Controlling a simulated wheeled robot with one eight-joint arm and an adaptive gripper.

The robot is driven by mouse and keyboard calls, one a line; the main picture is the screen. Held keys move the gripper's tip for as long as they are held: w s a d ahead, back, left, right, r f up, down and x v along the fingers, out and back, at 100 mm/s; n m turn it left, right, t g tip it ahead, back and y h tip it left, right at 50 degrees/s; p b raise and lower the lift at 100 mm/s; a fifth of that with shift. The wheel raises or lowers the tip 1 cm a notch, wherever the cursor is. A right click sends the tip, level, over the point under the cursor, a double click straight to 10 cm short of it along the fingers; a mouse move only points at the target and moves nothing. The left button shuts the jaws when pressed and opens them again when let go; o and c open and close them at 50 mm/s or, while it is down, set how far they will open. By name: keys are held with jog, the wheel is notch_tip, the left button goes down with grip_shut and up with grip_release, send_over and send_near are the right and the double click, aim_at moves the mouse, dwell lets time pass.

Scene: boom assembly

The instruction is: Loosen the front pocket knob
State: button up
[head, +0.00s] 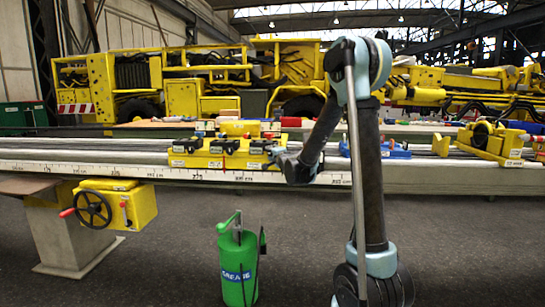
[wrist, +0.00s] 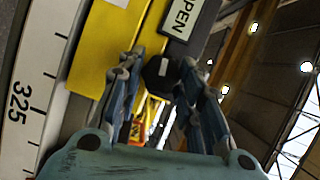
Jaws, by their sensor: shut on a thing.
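A dark, faceted knob (wrist: 160,72) sits between the two fingers of my gripper (wrist: 158,78) in the wrist view, beside a yellow block (wrist: 108,40). I take it for the front pocket knob. My gripper is shut on it, with one finger on either side. A plate reading "OPEN" (wrist: 181,17) lies just beyond the knob. In the head view my gripper (head: 278,154) is at the right end of a yellow fixture (head: 200,161) on the long rail. The knob itself is hidden there by my gripper and arm.
The grey rail (head: 100,155) carries a printed scale, which shows "325" in the wrist view (wrist: 18,103). A yellow box with a handwheel (head: 92,209) hangs below it at left. A green canister (head: 238,265) stands on the floor. Blue parts (head: 392,149) lie right of my arm.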

jog(key=shift+a+r+n+g+h, duration=0.1)
jog(key=shift+n+g+h, duration=0.35)
jog(key=shift+n+h, duration=0.85)
jog(key=shift+a+n+g+h, duration=0.15)
jog(key=shift+n+g+h, duration=0.3)
jog(key=shift+n, duration=1.65)
jog(key=shift+a+r+n+g+h, duration=0.1)
jog(key=shift+n+g+h, duration=0.3)
jog(key=shift+n+h, duration=0.95)
jog(key=shift+n+y, duration=0.3)
jog(key=shift+n, duration=0.25)
jog(key=o, duration=1.1)
jog(key=shift+c, duration=0.2)
jog(key=v, duration=1.1)
jog(key=shift+s, duration=0.35)
